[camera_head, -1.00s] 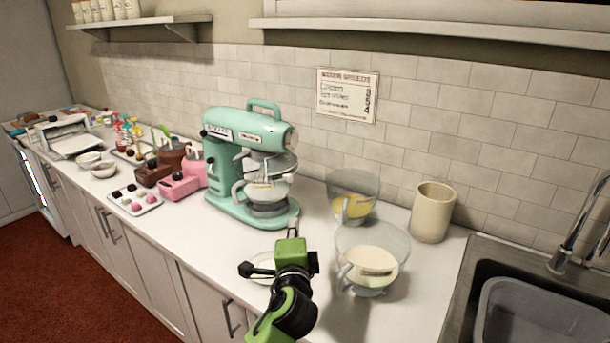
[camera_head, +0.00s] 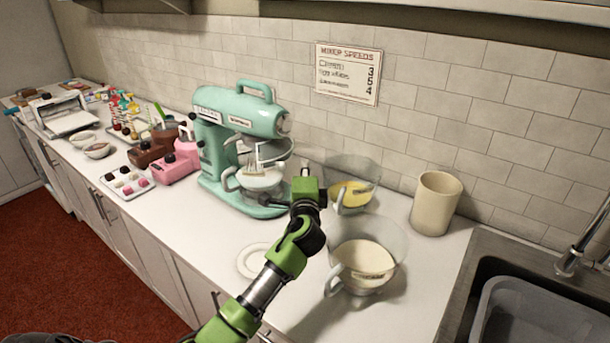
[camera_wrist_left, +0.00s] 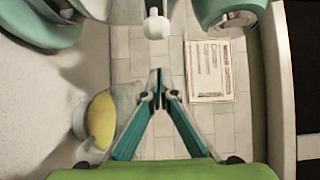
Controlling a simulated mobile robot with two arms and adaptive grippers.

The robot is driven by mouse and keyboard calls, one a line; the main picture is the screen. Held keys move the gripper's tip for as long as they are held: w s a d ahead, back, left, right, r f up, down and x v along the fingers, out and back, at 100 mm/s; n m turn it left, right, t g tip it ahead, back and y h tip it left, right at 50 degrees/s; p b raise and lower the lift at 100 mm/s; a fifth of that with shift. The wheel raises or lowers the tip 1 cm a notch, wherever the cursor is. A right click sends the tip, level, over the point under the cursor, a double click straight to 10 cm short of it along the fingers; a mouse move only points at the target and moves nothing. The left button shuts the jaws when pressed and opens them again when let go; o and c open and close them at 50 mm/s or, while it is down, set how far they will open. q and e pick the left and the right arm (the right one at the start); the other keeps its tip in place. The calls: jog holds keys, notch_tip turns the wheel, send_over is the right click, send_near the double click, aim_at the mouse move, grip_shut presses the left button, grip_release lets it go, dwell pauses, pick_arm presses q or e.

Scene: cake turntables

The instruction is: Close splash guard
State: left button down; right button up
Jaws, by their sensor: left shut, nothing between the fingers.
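The teal stand mixer (camera_head: 240,110) stands on the counter against the tiled wall. Its clear, greyish splash guard (camera_head: 275,150) sits under the mixer head, above the mixing bowl (camera_head: 262,180), and looks tilted up. My left gripper (camera_head: 306,174) is just to the right of the bowl, in front of the guard's right side. In the left wrist view its fingertips (camera_wrist_left: 157,78) are together with nothing between them. Teal mixer parts (camera_wrist_left: 230,8) show at the top there. I cannot tell whether the gripper touches the guard. My right gripper is out of view.
A glass bowl with yellow contents (camera_head: 350,190) stands close behind my left gripper. A glass bowl with cream contents (camera_head: 366,258) is to its right, and a small white plate (camera_head: 252,262) lies in front. A beige crock (camera_head: 436,203) stands near the sink.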

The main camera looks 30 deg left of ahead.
pick_arm(q)
jog(key=s+a+p, duration=0.1)
jog(key=s+a, duration=0.1)
jog(key=s, duration=0.1)
jog(key=shift+a+p, duration=0.3)
jog(key=shift+p, duration=0.1)
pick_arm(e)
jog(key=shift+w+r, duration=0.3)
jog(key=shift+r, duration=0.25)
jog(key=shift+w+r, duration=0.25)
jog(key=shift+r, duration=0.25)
pick_arm(q)
jog(key=shift+a, duration=0.15)
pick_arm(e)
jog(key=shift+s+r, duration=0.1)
